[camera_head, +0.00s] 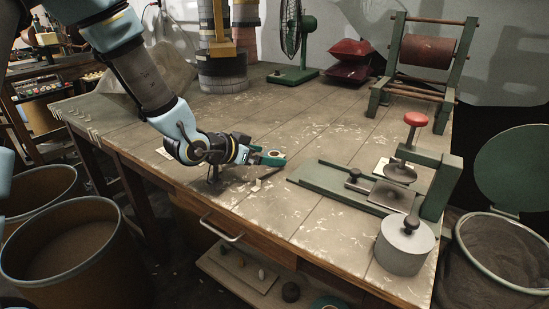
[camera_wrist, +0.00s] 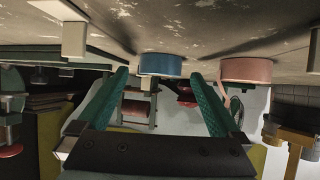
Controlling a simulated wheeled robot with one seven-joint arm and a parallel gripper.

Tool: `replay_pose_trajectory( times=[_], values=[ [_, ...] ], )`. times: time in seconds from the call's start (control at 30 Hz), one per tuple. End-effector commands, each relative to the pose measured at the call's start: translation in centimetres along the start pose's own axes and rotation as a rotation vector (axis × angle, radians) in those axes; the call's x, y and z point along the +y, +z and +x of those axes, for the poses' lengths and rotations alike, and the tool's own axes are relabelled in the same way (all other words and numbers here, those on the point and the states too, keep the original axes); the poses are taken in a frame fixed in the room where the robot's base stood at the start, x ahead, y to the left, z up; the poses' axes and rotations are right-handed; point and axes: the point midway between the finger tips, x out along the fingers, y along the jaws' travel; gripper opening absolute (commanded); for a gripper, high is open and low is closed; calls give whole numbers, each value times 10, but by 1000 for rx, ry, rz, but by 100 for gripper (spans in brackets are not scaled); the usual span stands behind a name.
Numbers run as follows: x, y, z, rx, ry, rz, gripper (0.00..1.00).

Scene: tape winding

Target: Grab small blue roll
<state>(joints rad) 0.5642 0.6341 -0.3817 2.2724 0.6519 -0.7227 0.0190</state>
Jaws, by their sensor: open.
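The small blue roll (camera_wrist: 161,65) stands on the worktable, straight ahead of my gripper (camera_wrist: 160,80) in the wrist view, which shows the scene upside down. It sits beyond the green fingertips, centred in the gap between them. The fingers are spread apart with nothing held. A pink roll (camera_wrist: 246,71) stands beside the blue one, to the right in the wrist view. In the head view my gripper (camera_head: 268,158) is low over the table near its front edge. I cannot make out the blue roll clearly there.
The wooden worktable (camera_head: 300,130) has open room behind my gripper. A green press (camera_head: 425,185) with a red knob and a grey cylinder (camera_head: 404,246) stand at right. A green fan (camera_head: 293,45), red bags (camera_head: 350,60) and a roller frame (camera_head: 425,55) are at the back.

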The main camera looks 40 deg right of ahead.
Motion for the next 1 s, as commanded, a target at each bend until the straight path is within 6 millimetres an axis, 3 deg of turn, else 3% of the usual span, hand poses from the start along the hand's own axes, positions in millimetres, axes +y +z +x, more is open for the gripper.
replay_pose_trajectory(
  times=[0.17, 0.43, 1.0],
  values=[
    [1, -1, 20, 0, 1, 1, 100],
    [0, 0, 23, 0, 0, 1, 100],
    [0, 0, 23, 0, -1, 1, 36]
  ],
)
